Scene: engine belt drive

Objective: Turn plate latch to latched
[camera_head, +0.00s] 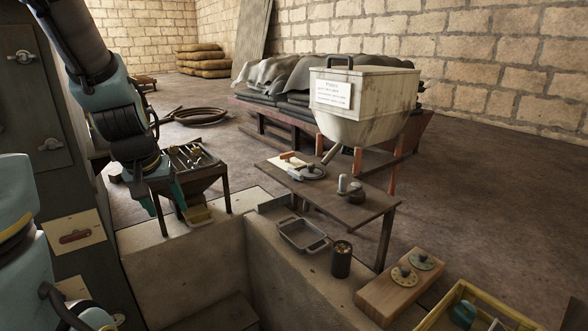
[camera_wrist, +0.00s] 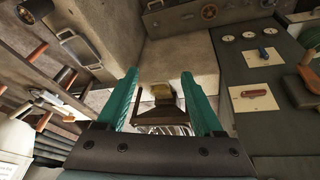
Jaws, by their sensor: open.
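A dark cabinet face (camera_head: 60,190) stands at the left of the head view. On it is a cream plate with a red-brown latch handle (camera_head: 75,237), lying nearly level. The wrist view shows a red-brown handle on a cream plate (camera_wrist: 255,96) at right, and a blue handle (camera_wrist: 262,57) on another plate farther along. I cannot tell for certain which is the plate latch. My gripper (camera_head: 167,206) is open and empty, pointing down to the right of the cabinet. Its teal fingers also show in the wrist view (camera_wrist: 159,75), apart from both handles.
A concrete ledge (camera_head: 180,260) lies in front, bearing a metal tray (camera_head: 302,235) and a dark can (camera_head: 341,260). A hopper (camera_head: 365,100) stands behind a low table (camera_head: 350,205).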

